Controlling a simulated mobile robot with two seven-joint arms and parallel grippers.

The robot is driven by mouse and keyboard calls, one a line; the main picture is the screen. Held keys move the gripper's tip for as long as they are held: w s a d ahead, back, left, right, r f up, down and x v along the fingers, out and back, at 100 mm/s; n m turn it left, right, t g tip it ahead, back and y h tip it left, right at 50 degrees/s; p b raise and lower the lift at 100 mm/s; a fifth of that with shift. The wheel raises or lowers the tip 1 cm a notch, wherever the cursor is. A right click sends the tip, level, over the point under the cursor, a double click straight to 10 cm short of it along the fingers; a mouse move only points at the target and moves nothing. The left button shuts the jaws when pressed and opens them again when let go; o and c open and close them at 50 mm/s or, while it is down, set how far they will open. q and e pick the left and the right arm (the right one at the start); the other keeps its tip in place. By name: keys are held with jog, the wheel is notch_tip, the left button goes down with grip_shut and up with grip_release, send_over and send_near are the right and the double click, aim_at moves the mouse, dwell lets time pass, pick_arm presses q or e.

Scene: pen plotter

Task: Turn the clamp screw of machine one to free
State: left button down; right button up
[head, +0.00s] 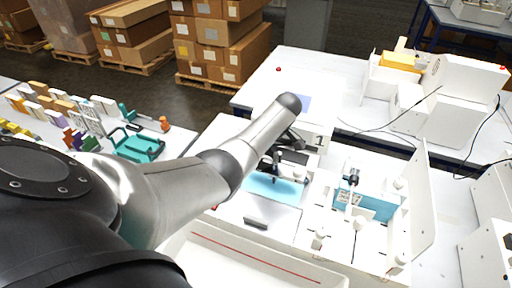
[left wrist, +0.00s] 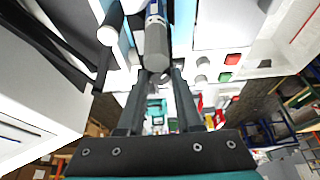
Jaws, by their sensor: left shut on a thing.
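Machine one (head: 318,140), a white plotter with a "1" plate, stands in the middle of the head view. My left gripper (head: 276,160) is at its pen carriage, over the blue sheet (head: 262,188), partly hidden by my left arm. In the left wrist view my left gripper (left wrist: 158,76) has its two dark fingers close together, shut on the small clamp screw (left wrist: 160,78). A grey cylinder (left wrist: 156,45) with a blue and white upper part stands just beyond the fingertips. The screw's turn angle cannot be told. My right gripper is not in view.
A teal tray (head: 138,146) and colourful small items lie on the left table.

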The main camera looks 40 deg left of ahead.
pick_arm(q)
jog(key=shift+a, duration=0.1)
dwell(0.5)
jog(key=c, duration=0.6)
grip_release()
jog(key=shift+r, duration=0.1)
jog(key=shift+p+v, duration=0.3)
jog(key=shift+v, duration=7.2)
jog(key=shift+w, duration=0.15)
